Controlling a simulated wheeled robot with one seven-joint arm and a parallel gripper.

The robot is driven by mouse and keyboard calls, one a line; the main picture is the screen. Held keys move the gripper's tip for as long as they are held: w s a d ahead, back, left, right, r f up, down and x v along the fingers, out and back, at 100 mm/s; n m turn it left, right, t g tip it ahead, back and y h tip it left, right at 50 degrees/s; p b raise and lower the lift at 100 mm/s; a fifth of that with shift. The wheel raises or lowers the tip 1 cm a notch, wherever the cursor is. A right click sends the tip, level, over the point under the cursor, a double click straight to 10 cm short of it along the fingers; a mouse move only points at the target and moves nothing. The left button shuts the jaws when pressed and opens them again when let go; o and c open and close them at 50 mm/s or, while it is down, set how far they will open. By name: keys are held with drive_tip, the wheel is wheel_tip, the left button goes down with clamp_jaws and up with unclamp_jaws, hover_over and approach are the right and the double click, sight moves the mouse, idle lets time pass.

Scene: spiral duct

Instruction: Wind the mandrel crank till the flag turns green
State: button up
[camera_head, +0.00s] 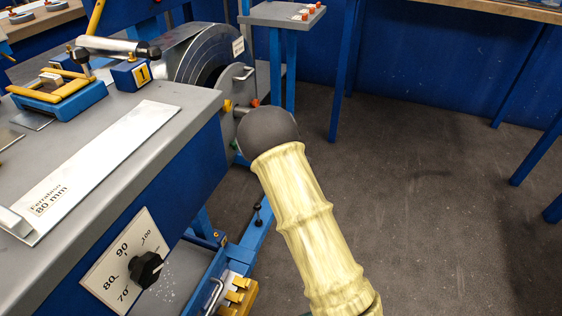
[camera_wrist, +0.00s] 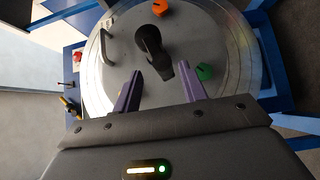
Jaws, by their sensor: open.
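The round grey mandrel face (camera_wrist: 125,60) fills the upper part of the wrist view. A black crank handle (camera_wrist: 150,42) stands out from it, its lower end between the tips of my gripper (camera_wrist: 160,69). The purple fingers are apart, one on each side of the handle; I cannot tell whether either touches it. An orange knob (camera_wrist: 161,8) and a green knob (camera_wrist: 205,72) sit on the face; I cannot tell whether either is the flag. In the head view the mandrel drum (camera_head: 203,52) stands behind the bench, and my arm hides my gripper.
A grey bench (camera_head: 140,160) at left carries a white channel piece (camera_head: 100,165) and a blue and yellow clamp (camera_head: 62,92). A numbered dial (camera_head: 147,268) is on its front. A small grey stand (camera_head: 280,14) is behind. The floor at right is clear.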

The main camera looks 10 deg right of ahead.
drive_tip(key=p+v, duration=0.2)
drive_tip(key=v, duration=1)
drive_tip(key=shift+p, duration=0.35)
drive_tip(key=shift+s, duration=0.1)
drive_tip(key=shift+d+r+m, duration=0.1)
drive_tip(key=shift+d+m, duration=0.1)
drive_tip(key=shift+m, duration=0.1)
drive_tip(key=c, duration=0.7)
drive_tip(key=shift+w+d+r+m+h, duration=0.25)
drive_tip(key=shift+m+h, duration=0.15)
drive_tip(key=shift+h, duration=0.1)
clamp_jaws()
drive_tip(key=s+d+r+m+g+h+p, duration=0.1)
drive_tip(key=s+d+r+m+g+p, duration=0.1)
drive_tip(key=s+m+g, duration=0.3)
drive_tip(key=s+d+r+m+g+h+p, duration=0.2)
drive_tip(key=s+r+m+g, duration=0.2)
drive_tip(key=s+m, duration=0.4)
drive_tip(key=s+d+r+m+g+h+p, duration=0.1)
drive_tip(key=s+r+m+g, duration=0.4)
drive_tip(key=s, duration=0.5)
drive_tip(key=shift+s+d+m+g+h+p, duration=0.3)
drive_tip(key=shift+d+m+p, duration=0.6)
drive_tip(key=shift+m, duration=0.3)
